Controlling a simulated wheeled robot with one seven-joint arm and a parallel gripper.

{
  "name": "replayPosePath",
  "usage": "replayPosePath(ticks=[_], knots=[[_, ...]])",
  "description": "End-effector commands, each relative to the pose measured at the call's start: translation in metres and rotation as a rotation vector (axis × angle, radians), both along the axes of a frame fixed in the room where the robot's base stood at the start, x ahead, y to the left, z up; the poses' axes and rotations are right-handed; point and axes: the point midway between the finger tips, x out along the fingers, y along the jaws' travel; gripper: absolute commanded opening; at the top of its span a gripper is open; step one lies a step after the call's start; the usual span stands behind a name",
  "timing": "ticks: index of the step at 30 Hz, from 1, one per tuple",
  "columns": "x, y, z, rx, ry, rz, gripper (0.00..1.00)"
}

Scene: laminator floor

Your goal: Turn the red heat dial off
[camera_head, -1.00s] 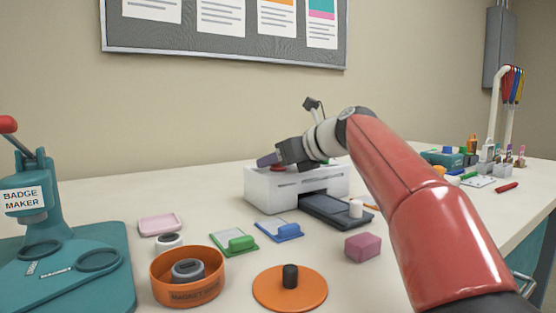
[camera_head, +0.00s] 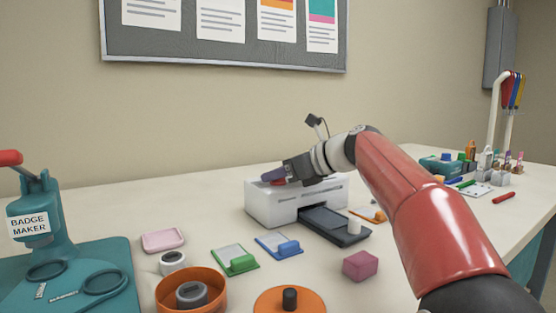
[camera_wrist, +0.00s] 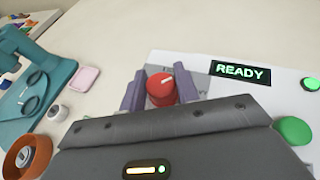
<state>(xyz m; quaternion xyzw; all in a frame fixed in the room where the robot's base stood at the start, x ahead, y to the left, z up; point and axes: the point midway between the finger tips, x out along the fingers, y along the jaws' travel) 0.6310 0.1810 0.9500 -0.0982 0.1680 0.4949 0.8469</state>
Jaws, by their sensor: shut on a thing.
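The red heat dial (camera_wrist: 161,88) sits on top of the white laminator (camera_head: 268,207). It is round with a pale pointer line that points up and to the right in the wrist view. My gripper (camera_wrist: 162,92) has its two purple fingers on either side of the dial, shut on it. In the head view the gripper (camera_head: 275,176) hides most of the dial. The laminator's display (camera_wrist: 241,72) reads READY in green. A green button (camera_wrist: 295,130) is at its right in the wrist view, with a smaller lit green one (camera_wrist: 311,84) above.
A dark tray (camera_head: 335,225) with a white cylinder juts from the laminator's front. Green (camera_head: 236,260) and blue (camera_head: 280,246) clipped cards, a pink block (camera_head: 360,265) and an orange bowl (camera_head: 190,292) lie in front. The badge maker (camera_head: 45,240) stands at left.

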Motion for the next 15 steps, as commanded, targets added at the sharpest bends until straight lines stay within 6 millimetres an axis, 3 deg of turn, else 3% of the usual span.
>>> replayPosePath(ticks=[1, 15], knots=[[0.0011, -0.0013, 0.0089, 0.001, 0.007, 0.034, 0.09], [0.0011, -0.0002, 0.0004, 0.001, -0.001, 0.337, 0.09]])
